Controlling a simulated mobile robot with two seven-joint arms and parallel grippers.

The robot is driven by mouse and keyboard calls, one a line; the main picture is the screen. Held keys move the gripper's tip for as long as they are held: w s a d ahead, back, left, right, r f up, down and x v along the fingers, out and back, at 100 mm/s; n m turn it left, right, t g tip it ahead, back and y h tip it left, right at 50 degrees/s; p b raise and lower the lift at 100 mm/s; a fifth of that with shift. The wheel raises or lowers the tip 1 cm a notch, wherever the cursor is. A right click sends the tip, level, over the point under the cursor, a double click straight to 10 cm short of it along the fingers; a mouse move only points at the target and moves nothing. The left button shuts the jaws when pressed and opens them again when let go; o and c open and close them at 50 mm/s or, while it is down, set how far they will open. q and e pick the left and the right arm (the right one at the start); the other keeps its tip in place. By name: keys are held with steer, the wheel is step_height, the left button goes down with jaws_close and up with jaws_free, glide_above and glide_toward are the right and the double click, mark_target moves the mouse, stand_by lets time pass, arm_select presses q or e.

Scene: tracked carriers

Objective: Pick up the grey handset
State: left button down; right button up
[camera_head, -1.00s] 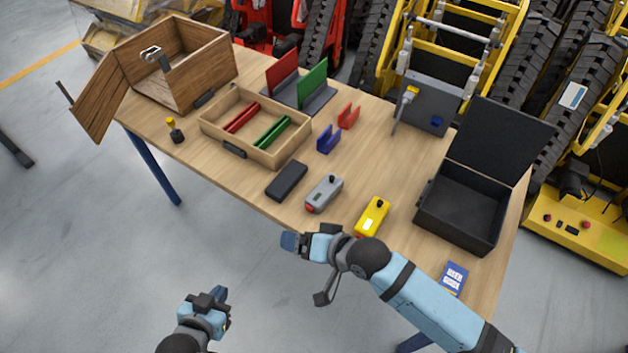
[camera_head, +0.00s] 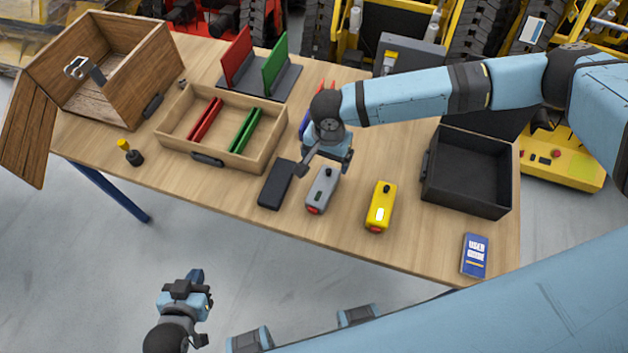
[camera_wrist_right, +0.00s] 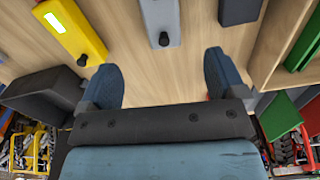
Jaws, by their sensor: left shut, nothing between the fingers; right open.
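The grey handset (camera_head: 321,191) lies on the table between a black case and a yellow handset, with a dark knob on top and a red end toward the table's front edge. My right gripper (camera_head: 326,166) is above and just behind its far end, open and empty. In the right wrist view the grey handset (camera_wrist_right: 160,20) is at the top, ahead of the gap between the open fingers (camera_wrist_right: 160,85), apart from them. My left gripper (camera_head: 196,287) is shut and empty, in front of the table at the lower left.
The yellow handset (camera_head: 380,205) stands close on the right, the black case (camera_head: 276,186) close on the left. A wooden tray (camera_head: 178,155) holds red and green bars. An open black box (camera_head: 468,200) and a blue booklet (camera_head: 475,254) are at right. Bare tabletop lies around the handsets.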

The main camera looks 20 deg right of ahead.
mark_target(323, 185)
step_height(323, 185, down, 8)
steer(key=shift+d+f, duration=0.1)
steer(key=shift+f, duration=0.05)
steer(key=shift+s+a+f+p, duration=0.1)
steer(key=shift+a+f+p, duration=0.1)
steer(key=shift+f, duration=1.15)
steer(key=shift+s+a+f+p, duration=0.1)
steer(key=shift+a+f+p, duration=0.05)
steer(key=shift+f, duration=1.15)
steer(key=c, duration=1.1)
steer(key=shift+c, duration=0.2)
steer(key=shift+r, duration=0.1)
